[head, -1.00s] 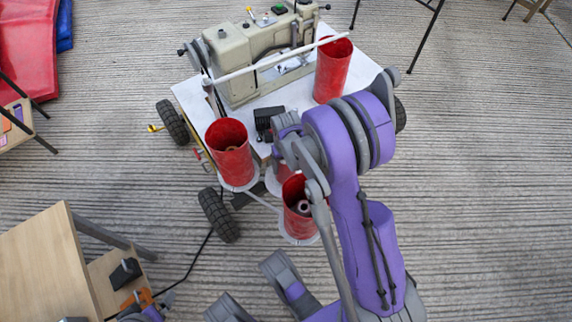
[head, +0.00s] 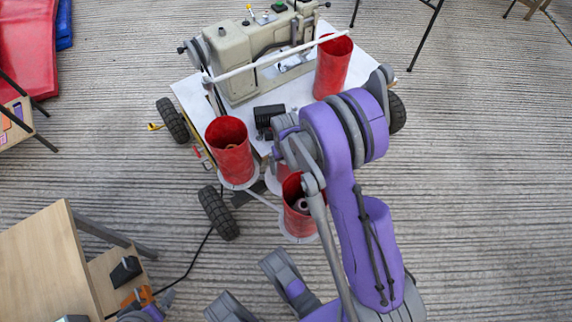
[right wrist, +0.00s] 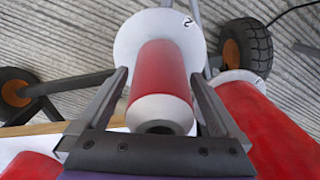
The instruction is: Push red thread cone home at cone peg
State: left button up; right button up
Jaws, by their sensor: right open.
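The red thread cone (right wrist: 158,75) shows in the right wrist view, with a pale end with a dark hole toward the camera. A white disc (right wrist: 130,45) marked 2 is behind it. My right gripper (right wrist: 162,78) is open, one finger on each side of the cone; I cannot tell if they touch it. How far the cone is down its peg is hidden. In the head view only a sliver of red (head: 284,172) shows beside my right arm, whose gripper (head: 281,152) is mostly covered there.
Open red tubes stand close by, at the left (head: 229,155), front (head: 293,212) and back right (head: 332,68). A sewing machine (head: 240,55) sits on the white wheeled cart (head: 345,105) behind.

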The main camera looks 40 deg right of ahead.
pick_arm(q)
jog(key=p+v, duration=0.3)
jog(key=shift+w, duration=0.3)
pick_arm(e)
notch_tip(320, 180, up, 11)
dwell(0.3)
jog(key=s+a+r+n+t, duration=0.4)
jog(key=s+a+r, duration=0.6)
jog(key=s+a, duration=0.55)
pick_arm(q)
notch_tip(320, 180, up, 26)
jog(key=w+t+p, duration=0.1)
jog(key=p, duration=2.2)
jog(key=shift+r, duration=0.15)
pick_arm(e)
notch_tip(320, 180, up, 26)
jog(key=w+t, duration=0.1)
jog(key=shift+d+r, duration=0.2)
jog(key=shift+r, duration=0.05)
